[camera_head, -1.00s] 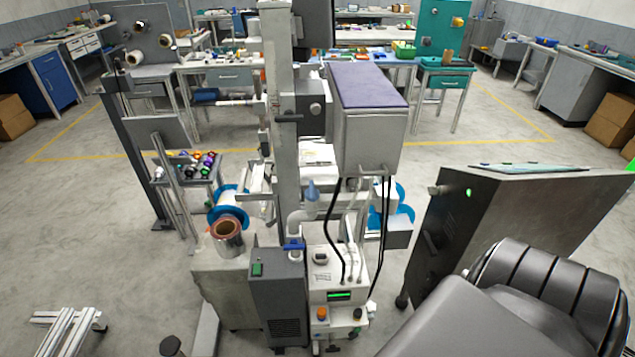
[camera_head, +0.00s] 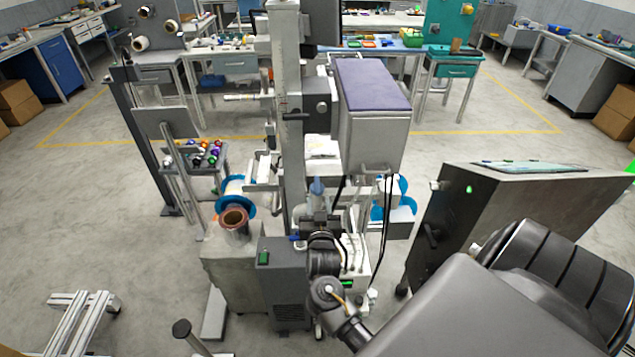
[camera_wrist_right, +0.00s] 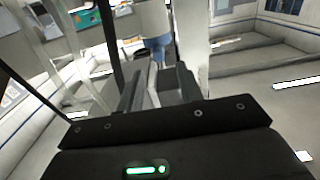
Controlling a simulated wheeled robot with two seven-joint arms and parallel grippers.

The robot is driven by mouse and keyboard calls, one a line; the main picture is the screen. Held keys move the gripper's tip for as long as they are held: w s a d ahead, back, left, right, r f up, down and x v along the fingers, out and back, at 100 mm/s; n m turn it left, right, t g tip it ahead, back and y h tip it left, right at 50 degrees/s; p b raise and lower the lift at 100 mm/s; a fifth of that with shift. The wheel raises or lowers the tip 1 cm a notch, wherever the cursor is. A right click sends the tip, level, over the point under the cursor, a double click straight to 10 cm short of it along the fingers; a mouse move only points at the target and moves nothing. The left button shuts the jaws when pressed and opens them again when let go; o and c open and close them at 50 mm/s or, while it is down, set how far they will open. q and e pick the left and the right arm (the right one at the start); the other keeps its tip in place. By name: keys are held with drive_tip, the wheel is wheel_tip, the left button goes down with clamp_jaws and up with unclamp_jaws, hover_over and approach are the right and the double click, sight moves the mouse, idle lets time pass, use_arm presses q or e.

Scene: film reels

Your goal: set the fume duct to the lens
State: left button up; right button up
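The fume duct (camera_head: 318,186) is a pipe with a blue nozzle, standing upright at the front of the machine column. My right gripper (camera_head: 317,214) comes in from the lower right and lies over the duct's lower part, hiding its elbow. In the right wrist view the blue nozzle (camera_wrist_right: 154,48) shows just beyond the fingertips of my right gripper (camera_wrist_right: 162,72). A pale strip shows between the fingers; whether they press on the duct is unclear. The lens cannot be made out; a grey head box (camera_head: 372,130) hangs above and right of the duct. My left gripper is out of view.
A dark grey cabinet (camera_head: 470,225) with a green light stands at the right. Black cables (camera_head: 388,215) hang below the head box, close to my right arm. A copper-coloured reel (camera_head: 234,222) sits left of the duct.

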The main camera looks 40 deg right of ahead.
sight(317, 183)
drive_tip(key=p+x, duration=0.2)
drive_tip(key=x, duration=0.7)
drive_tip(key=shift+w+d, duration=0.1)
drive_tip(key=shift+d, duration=0.05)
clamp_jaws()
